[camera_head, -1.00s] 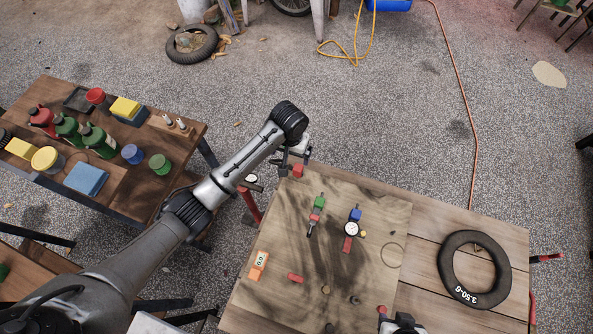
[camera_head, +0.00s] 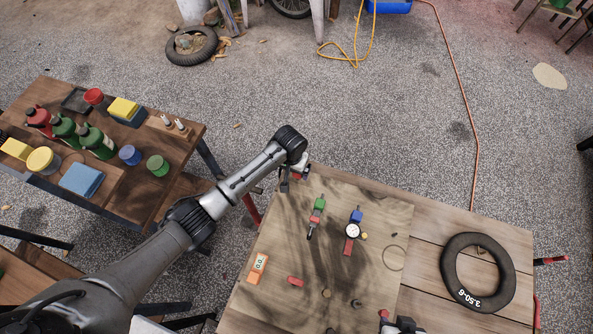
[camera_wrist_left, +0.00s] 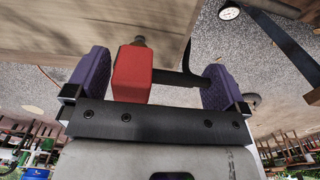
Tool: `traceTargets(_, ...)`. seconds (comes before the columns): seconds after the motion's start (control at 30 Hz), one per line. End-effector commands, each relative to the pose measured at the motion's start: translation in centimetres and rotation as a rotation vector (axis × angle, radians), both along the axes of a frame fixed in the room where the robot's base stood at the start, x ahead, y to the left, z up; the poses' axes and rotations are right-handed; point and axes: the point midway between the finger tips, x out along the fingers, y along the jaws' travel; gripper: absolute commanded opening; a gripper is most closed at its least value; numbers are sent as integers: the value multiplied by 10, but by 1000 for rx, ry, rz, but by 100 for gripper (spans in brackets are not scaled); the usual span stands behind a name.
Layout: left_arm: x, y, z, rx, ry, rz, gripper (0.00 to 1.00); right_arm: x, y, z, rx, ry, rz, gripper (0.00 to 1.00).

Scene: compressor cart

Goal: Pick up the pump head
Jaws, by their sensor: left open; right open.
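A red block-shaped part with a dark tip, which I take for the pump head (camera_wrist_left: 133,72), is between the purple fingers of my left gripper (camera_wrist_left: 150,82) in the left wrist view. In the head view this red part (camera_head: 303,172) is at the work table's far left corner, partly hidden by my left gripper (camera_head: 291,180). The left gripper is open around it. My right gripper (camera_head: 403,325) is open, only partly in view at the bottom edge.
The work table (camera_head: 450,215) bears a green-and-red part (camera_head: 316,216), a gauge (camera_head: 352,231), an orange meter (camera_head: 257,268), a red cylinder (camera_head: 295,281) and a black tire (camera_head: 477,272). A side table (camera_head: 185,150) with bottles stands at the left.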

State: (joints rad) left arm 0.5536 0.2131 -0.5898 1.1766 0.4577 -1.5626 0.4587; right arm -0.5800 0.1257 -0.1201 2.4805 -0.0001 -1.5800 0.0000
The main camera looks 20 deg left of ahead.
Motion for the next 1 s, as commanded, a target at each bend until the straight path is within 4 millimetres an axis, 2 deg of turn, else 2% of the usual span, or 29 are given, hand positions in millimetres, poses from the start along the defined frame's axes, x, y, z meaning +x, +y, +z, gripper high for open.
traceTargets(0.23, 0, 0, -1, 0, 0, 0, 100, 0, 0, 0, 0, 0, 0, 43)
traceTargets(0.63, 0, 0, -1, 0, 0, 0, 63, 0, 2, 0, 7, 1, -4, 43)
traceTargets(1.0, 1, 0, 6, 0, -1, -1, 62, 0, 3, 2, 9, 0, -6, 43)
